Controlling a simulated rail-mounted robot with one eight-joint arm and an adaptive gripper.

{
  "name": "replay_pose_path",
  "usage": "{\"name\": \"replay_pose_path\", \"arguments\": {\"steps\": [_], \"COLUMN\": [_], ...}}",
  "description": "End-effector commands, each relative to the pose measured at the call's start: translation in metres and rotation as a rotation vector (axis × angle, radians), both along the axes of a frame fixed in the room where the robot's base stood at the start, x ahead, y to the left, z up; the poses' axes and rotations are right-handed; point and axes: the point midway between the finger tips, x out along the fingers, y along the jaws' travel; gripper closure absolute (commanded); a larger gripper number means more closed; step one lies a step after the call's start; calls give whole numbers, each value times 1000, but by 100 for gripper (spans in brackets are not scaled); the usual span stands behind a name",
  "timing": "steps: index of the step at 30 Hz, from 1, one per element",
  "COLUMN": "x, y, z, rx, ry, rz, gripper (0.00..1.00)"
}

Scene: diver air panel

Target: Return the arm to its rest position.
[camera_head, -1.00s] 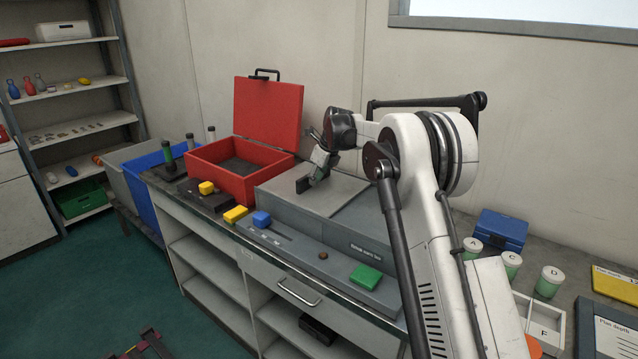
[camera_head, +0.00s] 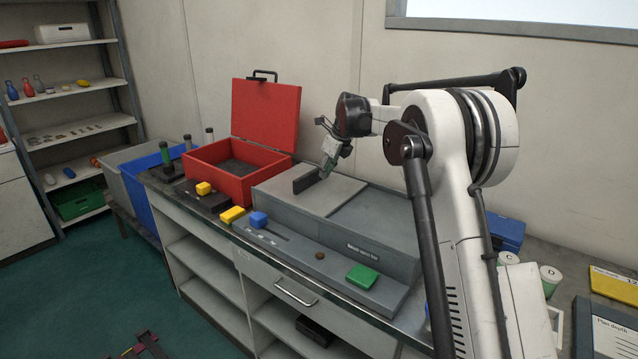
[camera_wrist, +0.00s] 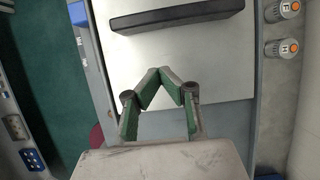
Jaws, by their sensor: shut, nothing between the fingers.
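My gripper (camera_head: 325,172) is above the grey panel box (camera_head: 375,215) on the bench, pointing down near its dark bar handle (camera_head: 306,180). In the wrist view my gripper (camera_wrist: 168,72) has its green-padded fingers angled together, with nothing held between them. The wrist view shows the dark bar (camera_wrist: 178,15) ahead of the fingertips, with a strip of pale lid between. My arm's white links fill the right of the head view and hide part of the bench.
An open red case (camera_head: 238,170) stands left of the box. Yellow, blue and green blocks (camera_head: 362,276) lie along the front. A blue box (camera_head: 505,232), lettered jars (camera_head: 550,278) and a depth sign (camera_head: 612,335) are at the right. Space above the bench is open.

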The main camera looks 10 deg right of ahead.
Motion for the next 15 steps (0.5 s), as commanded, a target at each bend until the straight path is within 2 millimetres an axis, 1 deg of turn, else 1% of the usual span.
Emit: {"name": "replay_pose_path", "arguments": {"steps": [1,3,6,12,15], "x": [-3,-7,-10,-15,-24], "y": [-4,-6,-10,-13,-11], "z": [9,20,33,46,54], "rx": [0,0,0,-3,-18], "ry": [0,1,1,-1,-14], "rz": [-2,-1,-1,4,38], "gripper": [100,100,100,100,100]}}
